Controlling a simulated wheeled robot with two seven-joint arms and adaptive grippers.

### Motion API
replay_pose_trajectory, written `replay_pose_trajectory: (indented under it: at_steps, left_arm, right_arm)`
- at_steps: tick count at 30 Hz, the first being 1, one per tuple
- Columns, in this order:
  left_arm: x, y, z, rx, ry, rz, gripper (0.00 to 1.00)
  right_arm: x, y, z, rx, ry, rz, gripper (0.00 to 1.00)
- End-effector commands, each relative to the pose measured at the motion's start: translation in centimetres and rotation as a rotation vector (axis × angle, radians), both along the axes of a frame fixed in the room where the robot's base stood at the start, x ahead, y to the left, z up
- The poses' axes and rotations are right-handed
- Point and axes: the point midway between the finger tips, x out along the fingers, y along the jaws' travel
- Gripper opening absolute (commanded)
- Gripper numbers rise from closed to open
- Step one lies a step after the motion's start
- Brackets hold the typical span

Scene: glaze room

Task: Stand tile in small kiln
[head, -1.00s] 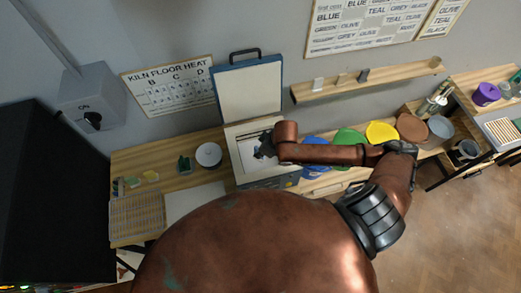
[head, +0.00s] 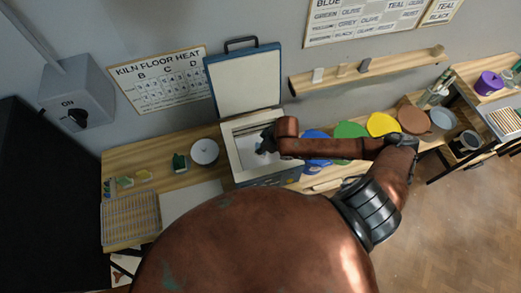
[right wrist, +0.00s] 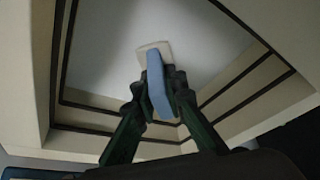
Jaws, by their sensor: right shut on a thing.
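The small kiln (head: 235,155) stands on the bench against the wall with its lid (head: 245,82) raised. My right gripper (right wrist: 158,95) is shut on a blue tile (right wrist: 157,82), with one finger on each side of it. The gripper reaches down into the kiln chamber, which the right wrist view shows around it. A pale block (right wrist: 154,47) lies on the chamber floor just beyond the tile; I cannot tell whether they touch. In the head view my right arm hides most of the tile. My left gripper is out of view.
Kiln walls (right wrist: 88,60) close in around the gripper. A narrow shelf (head: 368,71) hangs above the bowls.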

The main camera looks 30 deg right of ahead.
Motion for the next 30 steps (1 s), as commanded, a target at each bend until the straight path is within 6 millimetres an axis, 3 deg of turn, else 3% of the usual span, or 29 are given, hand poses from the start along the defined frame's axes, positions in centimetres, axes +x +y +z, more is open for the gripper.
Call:
replay_pose_trajectory:
  at_steps: [3,7,8,15,19,25,30]
  left_arm:
    - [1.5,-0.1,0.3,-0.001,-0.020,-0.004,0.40]
    - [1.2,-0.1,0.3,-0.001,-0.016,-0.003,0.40]
    - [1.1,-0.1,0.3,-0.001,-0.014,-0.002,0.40]
    - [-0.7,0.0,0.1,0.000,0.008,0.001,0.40]
    - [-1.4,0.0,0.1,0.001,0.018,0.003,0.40]
    - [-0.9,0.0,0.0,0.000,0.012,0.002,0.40]
    - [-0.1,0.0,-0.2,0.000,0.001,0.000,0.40]
  right_arm:
    - [0.1,0.0,0.2,0.000,-0.002,0.001,0.00]
    - [0.1,0.0,-0.1,0.000,-0.001,0.001,0.00]
    - [0.1,0.0,0.0,-0.001,-0.002,0.001,0.13]
    - [0.1,0.0,-0.1,-0.001,-0.002,0.001,0.29]
    - [0.1,0.0,-0.1,-0.001,-0.002,0.001,0.29]
    - [0.0,0.0,0.3,-0.001,-0.002,0.001,0.29]
    - [-0.7,-0.6,2.5,-0.002,-0.003,0.003,0.29]
